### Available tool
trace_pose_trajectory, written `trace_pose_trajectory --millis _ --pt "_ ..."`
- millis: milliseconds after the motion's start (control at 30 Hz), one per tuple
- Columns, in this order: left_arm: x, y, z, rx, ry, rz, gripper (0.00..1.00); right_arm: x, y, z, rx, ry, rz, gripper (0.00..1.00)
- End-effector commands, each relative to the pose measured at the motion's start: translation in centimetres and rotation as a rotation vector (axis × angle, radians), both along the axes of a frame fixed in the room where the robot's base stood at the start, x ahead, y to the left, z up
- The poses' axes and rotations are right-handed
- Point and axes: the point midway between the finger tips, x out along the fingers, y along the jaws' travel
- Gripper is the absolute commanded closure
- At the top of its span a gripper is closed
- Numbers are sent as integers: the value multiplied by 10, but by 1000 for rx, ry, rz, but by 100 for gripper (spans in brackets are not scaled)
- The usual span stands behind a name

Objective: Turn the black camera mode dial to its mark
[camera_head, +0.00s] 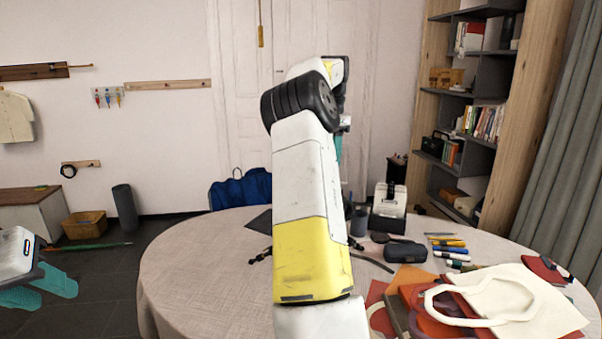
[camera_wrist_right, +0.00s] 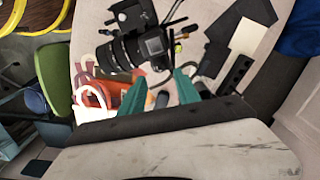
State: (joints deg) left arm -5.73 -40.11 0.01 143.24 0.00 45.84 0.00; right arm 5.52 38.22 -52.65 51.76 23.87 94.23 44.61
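A black camera (camera_wrist_right: 152,44) with a long ribbed lens lies on the round table in the right wrist view. Its mode dial is too small to make out there. My right gripper (camera_wrist_right: 160,80) is open and empty, its two teal fingers pointing toward the camera and apart from it. In the head view my right arm covers the middle of the table and hides most of the camera; thin black parts (camera_head: 260,255) show at its left side. My left gripper (camera_head: 56,293) is at the left edge of the head view, open and empty, off the table.
The tablecloth (camera_head: 190,265) is clear at the left. A cream bag (camera_head: 545,305), a dark case (camera_head: 405,252), markers (camera_head: 450,246) and a white-topped device (camera_head: 389,203) occupy the right side. A bookshelf (camera_head: 475,110) stands behind.

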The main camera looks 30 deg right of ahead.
Motion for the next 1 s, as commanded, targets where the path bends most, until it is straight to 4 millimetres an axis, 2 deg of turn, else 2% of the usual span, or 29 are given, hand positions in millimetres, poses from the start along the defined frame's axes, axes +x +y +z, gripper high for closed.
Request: trace_pose_trajectory --millis 100,300,467,700,900,1000 --pt "0 0 0 0 0 0 64 0 1 -21 2 3 0 61" --pt "0 0 0 0 0 0 64 0 1 -48 1 3 2 61" --pt "0 0 0 0 0 0 64 0 1 -56 0 1 2 61" --pt "0 0 0 0 0 0 64 0 0 -57 0 1 3 61" --pt "0 0 0 0 0 0 64 0 0 -57 -1 0 3 100" --pt "0 0 0 0 0 0 64 0 0 -57 -1 0 3 100"
